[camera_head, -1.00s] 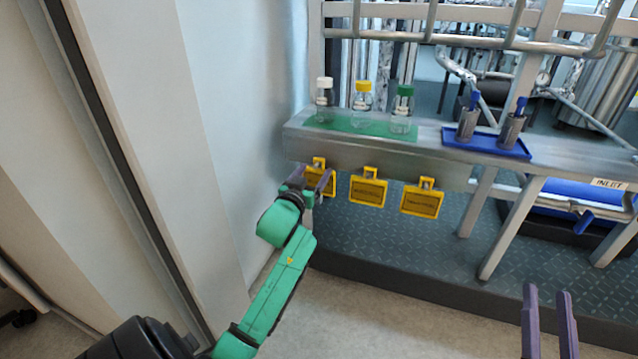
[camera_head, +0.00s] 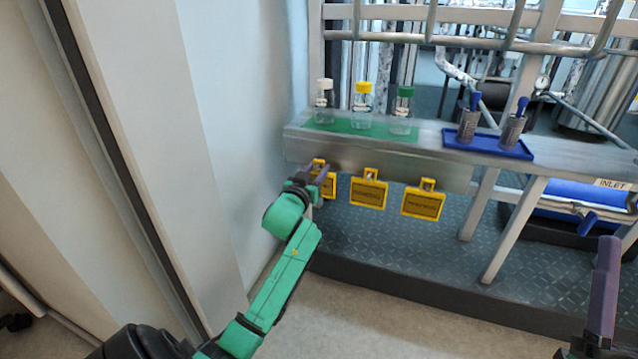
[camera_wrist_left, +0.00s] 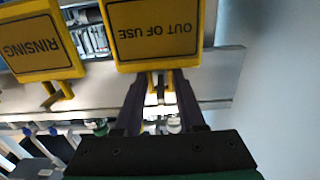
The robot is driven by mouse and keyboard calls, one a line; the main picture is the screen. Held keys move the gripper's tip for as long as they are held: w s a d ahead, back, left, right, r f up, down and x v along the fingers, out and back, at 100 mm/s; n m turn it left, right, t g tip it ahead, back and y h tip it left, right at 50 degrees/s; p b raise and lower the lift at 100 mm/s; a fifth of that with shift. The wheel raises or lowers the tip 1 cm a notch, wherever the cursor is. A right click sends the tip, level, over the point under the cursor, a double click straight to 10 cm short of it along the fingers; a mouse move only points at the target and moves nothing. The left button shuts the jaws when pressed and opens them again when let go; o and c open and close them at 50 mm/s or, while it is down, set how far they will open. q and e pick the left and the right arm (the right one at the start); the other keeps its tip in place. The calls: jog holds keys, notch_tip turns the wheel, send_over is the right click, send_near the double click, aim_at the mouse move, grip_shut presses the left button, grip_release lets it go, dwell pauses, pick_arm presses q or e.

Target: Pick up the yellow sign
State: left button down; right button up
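Three yellow signs hang in a row on the front of the metal shelf. The leftmost sign (camera_head: 331,187), reading OUT OF USE in the left wrist view (camera_wrist_left: 155,32), is partly covered by my left gripper (camera_head: 314,172). The left gripper's fingers (camera_wrist_left: 160,88) flank the sign's handle closely and appear shut on it. The middle sign (camera_head: 368,192), reading RINSING in the wrist view (camera_wrist_left: 38,45), and the right sign (camera_head: 423,203) hang free. My right gripper (camera_head: 603,290) is at the lower right; only one finger shows clearly, and its opening cannot be told.
Three bottles with white (camera_head: 325,100), yellow (camera_head: 362,103) and green (camera_head: 402,108) caps stand on a green mat (camera_head: 345,130) above the signs. A blue tray (camera_head: 460,141) holds two metal cylinders. A wall (camera_head: 235,120) is close on the left.

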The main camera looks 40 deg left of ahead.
jog(key=shift+w, duration=0.1)
dwell(0.3)
pick_arm(q)
jog(key=shift+r, duration=0.15)
jog(key=shift+s+r+p, duration=0.2)
jog(key=shift+r+p, duration=0.45)
jog(key=shift+p, duration=0.15)
jog(key=p+v, duration=0.1)
jog(key=v, duration=0.3)
jog(key=shift+d, duration=0.1)
pick_arm(e)
jog(key=s+a+f+m+g+h, duration=0.15)
jog(key=f+g, duration=0.25)
jog(key=f, duration=1)
jog(key=a+f+m+g+h, duration=0.1)
jog(key=a+f+g+h, duration=0.3)
jog(key=f, duration=1)
pick_arm(q)
jog(key=p+v, duration=0.4)
jog(key=v, duration=0.9)
jog(key=shift+s, duration=0.3)
pick_arm(e)
jog(key=s+d+f+g, duration=0.1)
jog(key=s+f+g, duration=0.4)
jog(key=s+f, duration=0.4)
jog(key=shift+d+g+y, duration=0.25)
jog(key=shift+g+y, duration=0.15)
jog(key=shift+y, duration=0.05)
pick_arm(q)
jog(key=shift+d, duration=0.1)
